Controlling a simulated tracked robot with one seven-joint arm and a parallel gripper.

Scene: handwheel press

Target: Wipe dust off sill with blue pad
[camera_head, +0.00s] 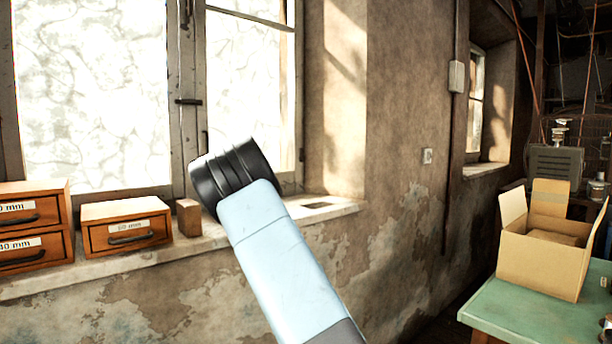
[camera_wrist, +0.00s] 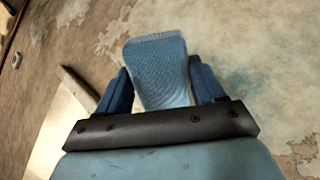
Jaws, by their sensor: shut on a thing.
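The pale stone sill (camera_head: 210,244) runs under the window in the head view. A darker patch (camera_head: 316,205), perhaps dust, lies near its right end. My arm crosses in front of the sill and hides part of it. In the wrist view, my gripper (camera_wrist: 158,70) is shut on the blue pad (camera_wrist: 160,75), a light blue woven piece between two dark blue fingers. The pad is in front of the worn wall and appears apart from the sill. A pale strip at the left (camera_wrist: 58,130) looks like the sill. Gripper and pad are hidden in the head view.
Wooden drawer boxes (camera_head: 126,226) and a small brown block (camera_head: 188,218) stand on the sill left of my arm. At right, an open cardboard box (camera_head: 540,258) sits on a green table (camera_head: 510,310). The sill's right end looks free of objects.

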